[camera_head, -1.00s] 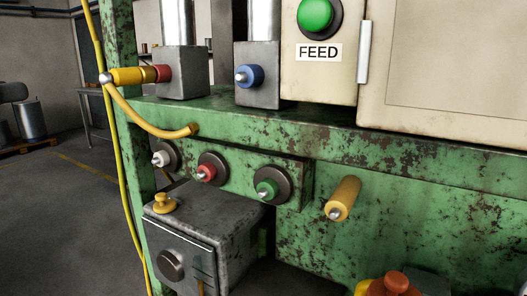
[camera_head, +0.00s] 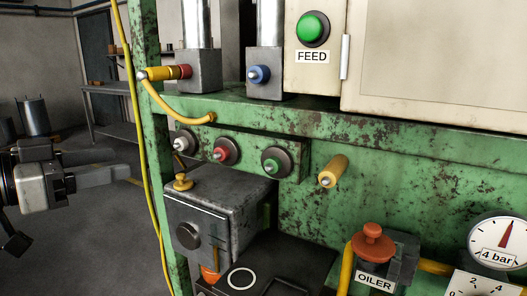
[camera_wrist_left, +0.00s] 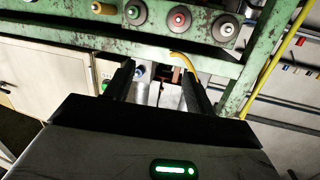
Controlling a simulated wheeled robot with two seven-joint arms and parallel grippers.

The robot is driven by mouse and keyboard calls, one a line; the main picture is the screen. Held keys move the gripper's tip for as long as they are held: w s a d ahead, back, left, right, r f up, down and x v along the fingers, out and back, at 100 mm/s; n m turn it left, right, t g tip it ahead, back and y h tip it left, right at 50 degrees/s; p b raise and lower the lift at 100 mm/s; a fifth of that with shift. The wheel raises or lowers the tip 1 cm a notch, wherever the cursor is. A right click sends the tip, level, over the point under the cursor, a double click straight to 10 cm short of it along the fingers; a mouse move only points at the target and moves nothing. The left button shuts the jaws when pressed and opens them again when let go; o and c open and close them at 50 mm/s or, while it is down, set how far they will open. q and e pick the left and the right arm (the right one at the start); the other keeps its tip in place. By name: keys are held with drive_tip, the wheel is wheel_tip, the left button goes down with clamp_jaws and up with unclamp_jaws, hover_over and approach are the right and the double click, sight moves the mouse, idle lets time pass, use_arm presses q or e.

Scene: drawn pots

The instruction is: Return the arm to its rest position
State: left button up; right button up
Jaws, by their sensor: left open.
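My left gripper (camera_head: 124,166) is at the left of the head view, to the left of the green machine frame (camera_head: 148,120) and apart from it. Its two dark fingers point right and are open, with nothing between them. In the left wrist view the fingers of my left gripper (camera_wrist_left: 157,82) are also spread and empty, with the machine behind them upside down. My right gripper does not show in either view.
A yellow hose (camera_head: 135,110) hangs down the frame's left post, near the fingers. A grey box (camera_head: 222,215) with a black knob sits under the row of coloured ports. An orange-capped oiler (camera_head: 372,243) and a gauge (camera_head: 500,243) are at lower right. Open floor lies at left.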

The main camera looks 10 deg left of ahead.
use_arm(q)
drive_tip(key=d+f+p, duration=0.1)
drive_tip(key=d+f, duration=0.3)
drive_tip(key=f, duration=0.3)
drive_tip(key=d+f+n, duration=0.1)
drive_tip(key=d+f, duration=0.3)
drive_tip(key=f, duration=0.4)
drive_tip(key=d+f+p, duration=0.1)
drive_tip(key=d+f, duration=0.3)
drive_tip(key=f, duration=0.3)
drive_tip(key=s+d+f+n+g+y, duration=0.1)
drive_tip(key=s+f+n+y, duration=0.1)
drive_tip(key=s+f, duration=0.4)
drive_tip(key=s+d+f+n+g+y+p, duration=0.1)
drive_tip(key=s+f+y, duration=0.3)
drive_tip(key=f, duration=0.6)
drive_tip(key=shift+s+d+f+n+g, duration=0.35)
drive_tip(key=shift+s+d+n+g, duration=0.15)
drive_tip(key=shift+s+n, duration=0.55)
drive_tip(key=shift+s, duration=0.15)
